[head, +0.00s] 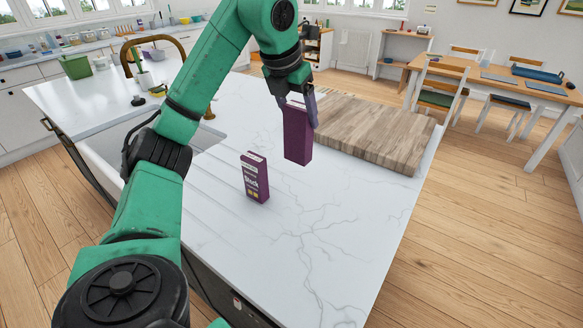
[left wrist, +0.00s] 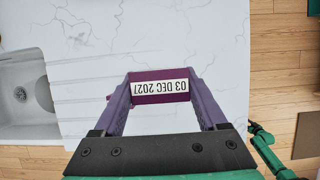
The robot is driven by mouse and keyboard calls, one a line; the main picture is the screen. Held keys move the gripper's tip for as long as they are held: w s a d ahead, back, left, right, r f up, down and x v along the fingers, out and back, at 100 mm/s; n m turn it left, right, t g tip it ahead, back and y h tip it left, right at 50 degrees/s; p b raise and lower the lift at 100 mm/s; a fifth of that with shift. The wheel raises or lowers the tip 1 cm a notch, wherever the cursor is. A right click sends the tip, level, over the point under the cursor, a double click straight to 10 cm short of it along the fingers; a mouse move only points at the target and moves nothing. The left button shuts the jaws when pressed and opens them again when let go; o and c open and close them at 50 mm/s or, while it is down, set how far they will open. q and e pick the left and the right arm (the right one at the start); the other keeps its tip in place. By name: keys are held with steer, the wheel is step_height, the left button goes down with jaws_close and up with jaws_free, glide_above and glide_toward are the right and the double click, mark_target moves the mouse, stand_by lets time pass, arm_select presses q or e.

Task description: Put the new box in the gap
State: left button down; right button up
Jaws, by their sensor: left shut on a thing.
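My left gripper (head: 299,103) is shut on a purple box (head: 297,137) and holds it roughly upright at the counter. Whether the box's base touches the counter I cannot tell. In the left wrist view the left gripper (left wrist: 163,92) has its two fingers on either side of the held box (left wrist: 148,98), whose white label reads "03 DEC 2027" upside down. A second purple box (head: 255,178), marked "Stock", stands upright on the white marbled counter (head: 300,265), left of and nearer than the held one. My right gripper is not seen. No clear gap shows in either view.
A wooden board (head: 375,132) lies on the counter just right of the held box. A sink (left wrist: 25,95) with a brass tap (head: 150,45) is to the left. The counter's front area is clear. A dining table (head: 500,80) stands far right.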

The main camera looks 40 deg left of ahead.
arm_select(q)
steer(key=f, duration=0.4)
steer(key=w+f+b, duration=0.1)
steer(key=f, duration=0.2)
steer(key=shift+a, duration=0.4)
steer(key=f, duration=0.2)
steer(key=a+f, duration=0.1)
steer(key=shift+f, duration=0.35)
steer(key=f, duration=0.1)
steer(key=f+b, duration=0.1)
steer(key=f, duration=0.2)
steer(key=shift+d, duration=0.25)
jaws_free()
steer(key=shift+s, duration=0.1)
step_height(320, 180, up, 12)
steer(key=p, duration=0.1)
glide_above(295, 149)
steer(key=s+a, duration=0.1)
steer(key=s, duration=0.1)
steer(key=shift+s+f, duration=0.15)
steer(key=shift+f, duration=0.05)
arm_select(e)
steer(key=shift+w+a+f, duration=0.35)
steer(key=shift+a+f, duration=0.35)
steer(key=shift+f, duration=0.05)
